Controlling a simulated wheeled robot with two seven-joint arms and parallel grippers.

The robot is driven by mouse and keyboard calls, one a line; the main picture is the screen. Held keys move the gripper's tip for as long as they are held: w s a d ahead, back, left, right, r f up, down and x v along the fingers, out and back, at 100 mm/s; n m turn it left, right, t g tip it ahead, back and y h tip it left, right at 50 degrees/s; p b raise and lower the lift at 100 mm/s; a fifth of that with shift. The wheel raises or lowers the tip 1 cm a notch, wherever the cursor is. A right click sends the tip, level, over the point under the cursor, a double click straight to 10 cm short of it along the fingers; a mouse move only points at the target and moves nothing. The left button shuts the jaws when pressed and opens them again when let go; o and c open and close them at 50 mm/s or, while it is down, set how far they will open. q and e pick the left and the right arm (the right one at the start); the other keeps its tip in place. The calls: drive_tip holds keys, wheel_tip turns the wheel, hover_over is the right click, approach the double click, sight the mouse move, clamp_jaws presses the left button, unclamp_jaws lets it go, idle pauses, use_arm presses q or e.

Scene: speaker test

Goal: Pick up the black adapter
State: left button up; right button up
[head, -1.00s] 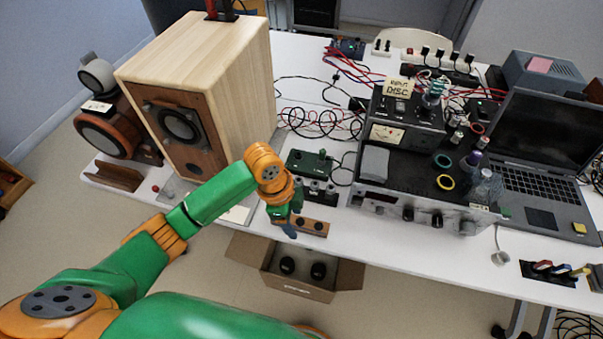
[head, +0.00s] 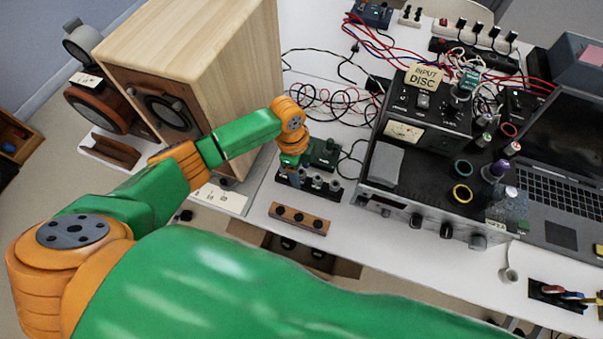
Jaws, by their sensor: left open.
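Several black plug-in adapters (head: 494,32) stand upright in a row on a white power strip at the back right. A small black block (head: 377,86) lies behind the instrument case, partly hidden by it. I cannot tell which of these is the black adapter. My left gripper (head: 295,177) points down at the front middle of the table, above or beside a black strip with silver knobs (head: 318,183). It is open, with its fingertips small and partly hidden, and nothing shows in it. It is well in front of both black candidates. My right gripper is out of view.
A wooden speaker (head: 185,65) stands close left of my arm. A black instrument case (head: 425,185) and a laptop (head: 560,195) fill the right. Tangled cables lie behind the green box (head: 325,152). A wooden strip (head: 299,218) lies near the table's front edge.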

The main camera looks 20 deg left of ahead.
use_arm(q)
drive_tip(key=shift+s+r, duration=0.1)
drive_tip(key=shift+s, duration=0.05)
drive_tip(key=c, duration=0.6)
clamp_jaws()
